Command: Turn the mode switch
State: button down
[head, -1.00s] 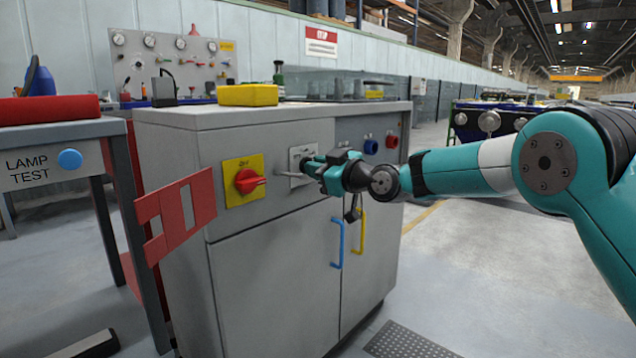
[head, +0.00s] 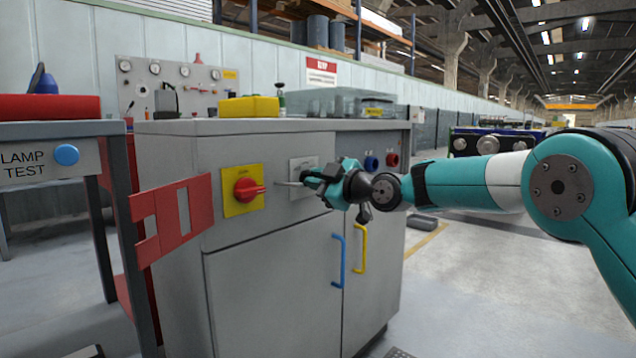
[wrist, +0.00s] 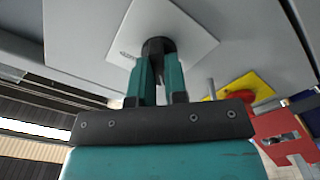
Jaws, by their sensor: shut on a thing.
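The mode switch is a dark round knob (wrist: 158,46) on a pale square plate (head: 303,166) on the front of the grey cabinet. The plate also shows in the wrist view (wrist: 190,32). My gripper (head: 310,180) is at the plate, and in the wrist view its two teal fingers (wrist: 159,74) are shut on the knob, one on each side. The fingers hide part of the knob, and I cannot read its setting. In the head view my gripper covers the knob.
A red rotary switch (head: 248,189) on a yellow plate (head: 232,207) sits just left. A thin grey rod (head: 289,184) sticks out between them. A red slotted panel (head: 172,217) juts out at the cabinet's left. Blue (head: 338,262) and yellow (head: 360,248) door handles are below.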

jog(key=c, duration=1.1)
grip_release()
jog(key=shift+c, duration=0.2)
jog(key=shift+s+d, duration=0.1)
jog(key=p+v, duration=0.2)
jog(key=v, duration=1.5)
jog(key=shift+s, duration=0.2)
